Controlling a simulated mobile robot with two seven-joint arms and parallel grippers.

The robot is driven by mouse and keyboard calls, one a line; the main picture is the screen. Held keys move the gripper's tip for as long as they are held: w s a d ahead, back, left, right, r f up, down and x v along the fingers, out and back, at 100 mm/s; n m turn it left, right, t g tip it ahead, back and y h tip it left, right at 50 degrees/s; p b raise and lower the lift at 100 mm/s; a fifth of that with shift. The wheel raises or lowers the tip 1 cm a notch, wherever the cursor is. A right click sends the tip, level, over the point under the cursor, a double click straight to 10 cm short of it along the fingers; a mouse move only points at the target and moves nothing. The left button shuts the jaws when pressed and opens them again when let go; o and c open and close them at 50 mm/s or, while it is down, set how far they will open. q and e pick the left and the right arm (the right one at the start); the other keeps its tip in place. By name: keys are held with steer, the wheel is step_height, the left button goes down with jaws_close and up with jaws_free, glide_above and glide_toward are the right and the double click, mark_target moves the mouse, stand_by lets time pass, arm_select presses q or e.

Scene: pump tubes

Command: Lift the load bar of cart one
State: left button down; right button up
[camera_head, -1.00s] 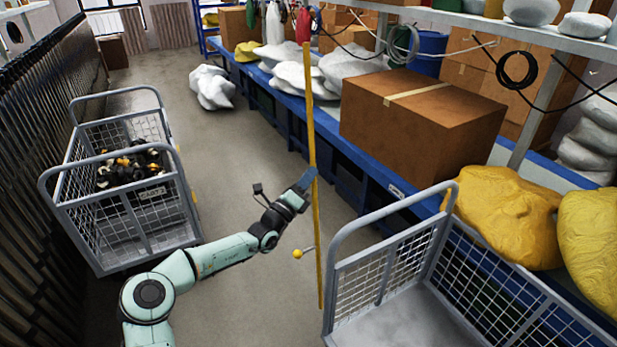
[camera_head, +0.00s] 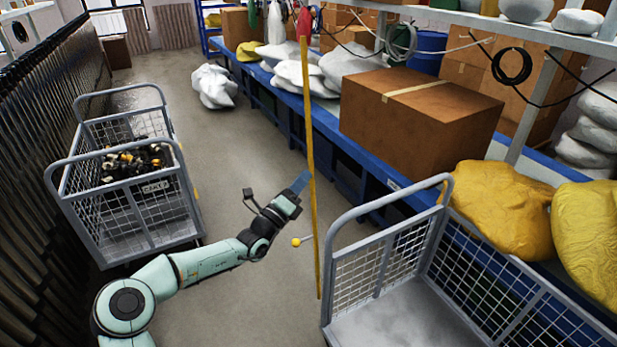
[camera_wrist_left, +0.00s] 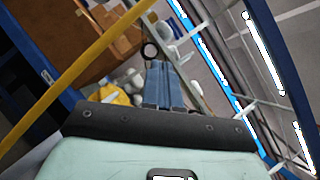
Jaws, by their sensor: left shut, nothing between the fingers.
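A long, thin yellow bar (camera_head: 311,130) stands nearly upright in the head view, just left of the near mesh cart (camera_head: 385,275). I see no number on this cart. A short rod with a yellow knob (camera_head: 296,242) shows beside the bar's lower part. My left gripper (camera_head: 301,183) is shut and empty, its fingertips close to the bar's left side; I cannot tell whether they touch it. In the left wrist view the shut fingers (camera_wrist_left: 163,85) show in the middle, and a yellow bar (camera_wrist_left: 75,70) crosses diagonally at left. My right gripper is not in view.
Another mesh cart (camera_head: 135,234) with dark parts and a small label stands at left by a dark fence. A blue-edged bench with a large cardboard box (camera_head: 420,125) and yellow sacks (camera_head: 500,205) runs along the right. The grey floor between is mostly clear.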

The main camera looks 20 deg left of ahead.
arm_select(q)
steer(key=s, duration=0.3)
steer(key=s+b, duration=0.1)
steer(key=s, duration=0.1)
steer(key=shift+s+a+r, duration=0.1)
steer(key=shift+a+r, duration=0.15)
steer(key=shift+a, duration=0.05)
